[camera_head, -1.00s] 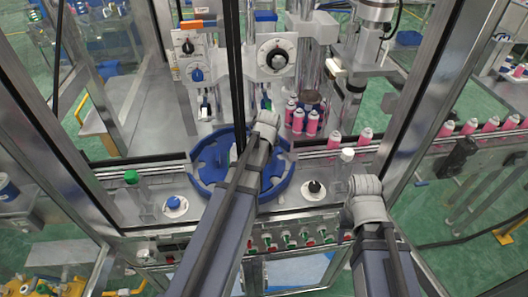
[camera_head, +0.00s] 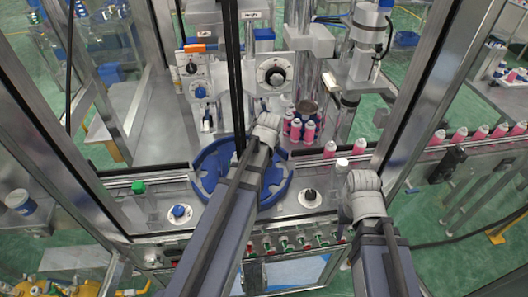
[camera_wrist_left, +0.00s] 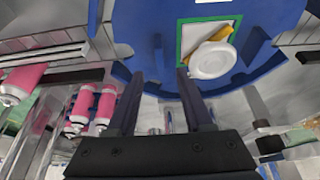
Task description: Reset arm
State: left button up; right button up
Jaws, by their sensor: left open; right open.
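My left gripper (camera_wrist_left: 158,92) is open in the left wrist view, with its two dark fingers apart and nothing between them. A blue turntable (camera_wrist_left: 135,30) fills the top of that view. A round white piece (camera_wrist_left: 212,60) lies beyond the right fingertip, in front of a green-edged square. In the head view my left arm reaches over the blue turntable (camera_head: 284,191) and hides its middle; the left fingers are hidden. My right arm ends in a grey wrist (camera_head: 365,190) at the machine's front edge, right of a black knob (camera_head: 310,196). The right fingertips cannot be made out.
Metal frame posts (camera_head: 420,85) stand at both sides. A green button (camera_head: 138,187) and a blue knob (camera_head: 179,212) are at the left. A dial box (camera_head: 274,75) stands behind.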

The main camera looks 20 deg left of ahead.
pick_arm(q)
jog(key=shift+f, duration=0.1)
dwell(0.6)
jog(key=s+d+f+m+b, duration=0.1)
jog(key=s+d, duration=0.1)
jog(key=d, duration=0.1)
jog(key=s+d+f+m+g+b, duration=0.1)
jog(key=s+d+f, duration=0.1)
jog(key=d, duration=0.2)
jog(key=s+d+f+m+h+b, duration=0.1)
jog(key=s+d+f+b, duration=0.1)
jog(key=d, duration=0.1)
jog(key=shift+s+d+m+g, duration=0.1)
jog(key=shift+d+m+g, duration=0.2)
jog(key=shift+d+m, duration=0.1)
jog(key=s+d+f+m+g+b, duration=0.2)
jog(key=s+d+m, duration=0.4)
jog(key=s+d, duration=0.5)
notch_tip(320, 180, down, 2)
jog(key=shift+s+f+g+b, duration=0.1)
jog(key=shift+s+g+b, duration=0.3)
jog(key=shift+b, duration=0.45)
